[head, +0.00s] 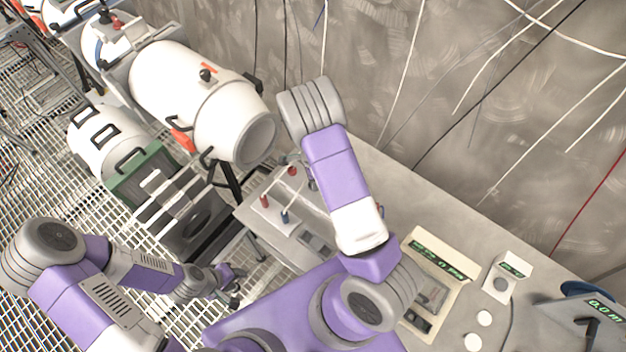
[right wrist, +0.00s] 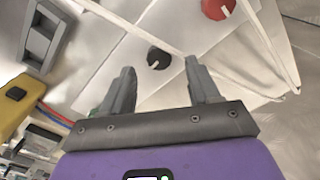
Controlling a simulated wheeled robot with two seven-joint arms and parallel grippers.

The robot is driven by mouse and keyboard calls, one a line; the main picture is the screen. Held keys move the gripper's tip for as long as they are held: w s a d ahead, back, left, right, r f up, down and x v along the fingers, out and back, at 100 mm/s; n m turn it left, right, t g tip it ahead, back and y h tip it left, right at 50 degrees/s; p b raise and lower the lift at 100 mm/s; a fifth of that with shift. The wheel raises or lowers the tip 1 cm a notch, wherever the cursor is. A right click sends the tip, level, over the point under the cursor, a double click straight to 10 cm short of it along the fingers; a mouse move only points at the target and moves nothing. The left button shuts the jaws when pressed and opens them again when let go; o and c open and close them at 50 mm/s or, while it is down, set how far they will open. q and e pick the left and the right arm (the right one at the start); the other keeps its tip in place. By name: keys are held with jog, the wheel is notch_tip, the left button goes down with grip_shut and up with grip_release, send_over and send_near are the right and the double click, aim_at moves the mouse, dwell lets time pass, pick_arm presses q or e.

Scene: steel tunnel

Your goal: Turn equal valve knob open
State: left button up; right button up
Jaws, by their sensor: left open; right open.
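In the right wrist view, a dark round knob (right wrist: 158,58) with a pale pointer mark sits on a white panel (right wrist: 120,65). A red knob (right wrist: 217,8) with a white mark sits farther up and right. No label shows which one is the equal valve knob. My right gripper (right wrist: 160,70) is open, with the dark knob between or just beyond its fingertips; contact cannot be told. My left gripper (head: 234,284) is open and empty, low over the grating.
The grey bench (head: 385,190) runs along the wall and carries a beige meter (head: 457,270) and a small white display box (head: 503,276). Thin cables hang down the wall.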

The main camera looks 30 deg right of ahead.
jog(key=shift+r, duration=2.15)
